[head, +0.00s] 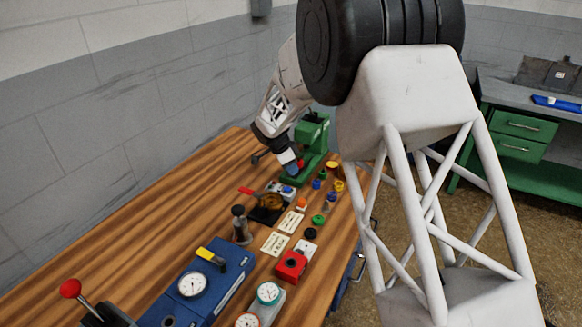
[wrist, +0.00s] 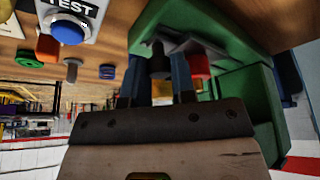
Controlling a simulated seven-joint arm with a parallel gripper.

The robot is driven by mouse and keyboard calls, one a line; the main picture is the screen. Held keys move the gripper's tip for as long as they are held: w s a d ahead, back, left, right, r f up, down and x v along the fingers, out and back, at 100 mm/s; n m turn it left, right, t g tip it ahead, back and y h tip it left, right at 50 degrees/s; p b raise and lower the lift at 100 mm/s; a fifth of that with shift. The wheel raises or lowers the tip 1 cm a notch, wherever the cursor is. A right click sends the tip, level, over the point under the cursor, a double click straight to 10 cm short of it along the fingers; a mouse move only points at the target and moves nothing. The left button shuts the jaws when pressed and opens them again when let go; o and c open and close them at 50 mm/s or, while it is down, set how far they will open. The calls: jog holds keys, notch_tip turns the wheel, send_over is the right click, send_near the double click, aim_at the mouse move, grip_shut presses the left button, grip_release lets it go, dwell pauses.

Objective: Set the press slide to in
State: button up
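The green press (head: 313,133) stands at the far end of the wooden bench, and its green body (wrist: 215,25) fills the upper right of the wrist view. My gripper (head: 290,165) is low in front of the press. In the wrist view its two blue fingers (wrist: 157,75) stand apart. A dark cylindrical knob (wrist: 159,62) on a grey part shows between and beyond the fingertips; I cannot tell if they touch it. A red knob (wrist: 199,65) is just right of the right finger. I cannot make out which part is the slide or its position.
A blue TEST button (wrist: 68,30) is left of the press in the wrist view. Several coloured knobs, label cards (head: 275,243), a red box (head: 291,265) and a blue gauge unit (head: 195,285) crowd the bench's right side. The bench's left side (head: 130,220) is clear.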

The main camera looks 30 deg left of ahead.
grip_shut()
jog(key=shift+w, duration=0.15)
jog(key=shift+w, duration=1.6)
jog(key=shift+o, duration=1.7)
grip_release()
jog(key=shift+r, duration=0.1)
jog(key=v, duration=0.7)
jog(key=shift+r, duration=0.25)
jog(key=shift+s+a, duration=0.1)
jog(key=shift+a, duration=0.05)
